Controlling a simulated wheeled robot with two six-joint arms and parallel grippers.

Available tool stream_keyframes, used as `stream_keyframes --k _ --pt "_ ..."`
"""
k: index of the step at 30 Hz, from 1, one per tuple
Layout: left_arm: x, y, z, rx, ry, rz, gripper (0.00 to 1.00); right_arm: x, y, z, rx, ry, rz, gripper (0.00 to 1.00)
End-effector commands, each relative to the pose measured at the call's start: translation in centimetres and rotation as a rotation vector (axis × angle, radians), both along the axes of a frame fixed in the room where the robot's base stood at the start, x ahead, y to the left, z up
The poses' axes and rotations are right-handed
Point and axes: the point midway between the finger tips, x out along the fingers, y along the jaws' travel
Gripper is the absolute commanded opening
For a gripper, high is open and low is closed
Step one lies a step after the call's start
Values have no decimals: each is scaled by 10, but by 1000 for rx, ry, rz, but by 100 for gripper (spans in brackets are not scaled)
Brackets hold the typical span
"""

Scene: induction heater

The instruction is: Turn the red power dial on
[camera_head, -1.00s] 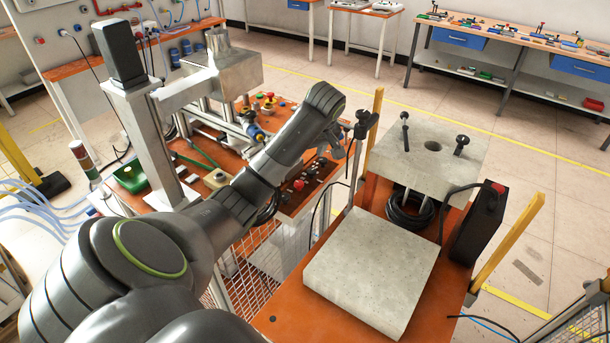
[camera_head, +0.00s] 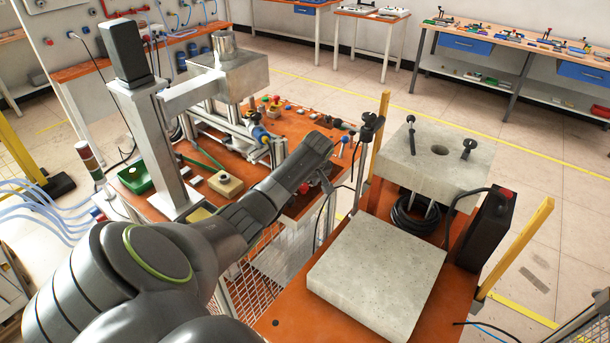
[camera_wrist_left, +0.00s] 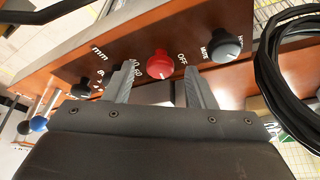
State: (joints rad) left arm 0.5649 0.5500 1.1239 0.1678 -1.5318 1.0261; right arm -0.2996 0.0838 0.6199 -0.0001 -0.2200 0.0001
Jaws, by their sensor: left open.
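The red power dial (camera_wrist_left: 160,64) sits on the front of an orange-brown panel in the left wrist view, with the word OFF printed to its right. My left gripper (camera_wrist_left: 160,80) is open there, one grey finger on each side of the dial and a little below it in the picture. I cannot tell whether the fingers touch the dial. In the head view my left arm reaches across to the orange bench, and its gripper end (camera_head: 338,172) is partly hidden by the wrist. My right gripper does not show.
A black knob (camera_wrist_left: 227,47) stands right of the dial, and another black knob (camera_wrist_left: 81,89) stands left. Thick black cable (camera_wrist_left: 290,75) is coiled at the right. In the head view, a post with a black clamp (camera_head: 371,125) stands close by the gripper. A pale slab (camera_head: 375,275) lies nearer.

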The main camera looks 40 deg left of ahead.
Motion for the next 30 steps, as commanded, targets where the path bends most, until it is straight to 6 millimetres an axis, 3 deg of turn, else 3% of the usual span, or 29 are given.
stream_keyframes --k 14,24,30 --pt "2 3 -9 1 -1 0 49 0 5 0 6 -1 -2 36" --pt "1 3 -9 1 -1 0 6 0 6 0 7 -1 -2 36" --pt "1 3 -8 0 0 -17 6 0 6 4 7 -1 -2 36"
